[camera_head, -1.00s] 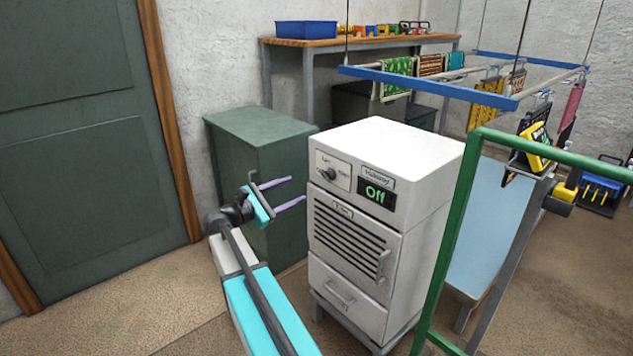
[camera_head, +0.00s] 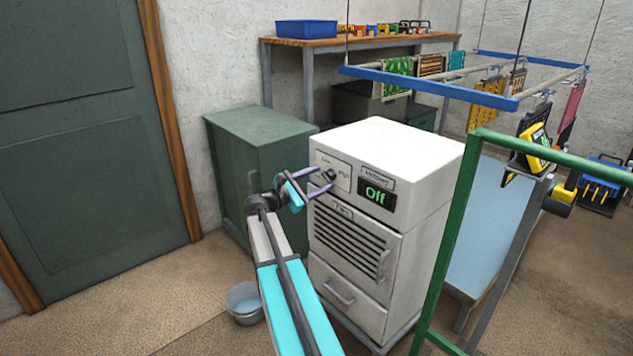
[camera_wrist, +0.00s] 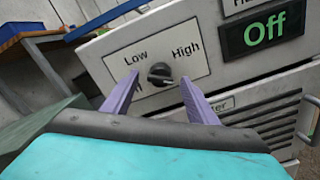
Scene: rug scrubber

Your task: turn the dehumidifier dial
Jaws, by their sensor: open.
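The dehumidifier (camera_head: 410,150) is a white box on a low stand, with a dial panel, a display reading "Off" (camera_head: 376,194), a slatted grille and a lower drawer. Its dial (camera_wrist: 160,74) is a small dark round knob with a light mark, on a white plate labelled "Low" and "High"; a further label at lower left is partly hidden. My gripper (camera_head: 319,182) is open in front of the panel. In the wrist view its purple fingers (camera_wrist: 158,96) are to the left and right of the dial, with gaps on both sides. I cannot tell whether the tips reach the knob's depth.
A green cabinet (camera_head: 262,135) stands behind on the left. A grey bucket (camera_head: 245,302) is on the floor beside my arm. A green frame (camera_head: 447,240) rises close to the dehumidifier's right. A hanging drying rack (camera_head: 430,84) is above and behind.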

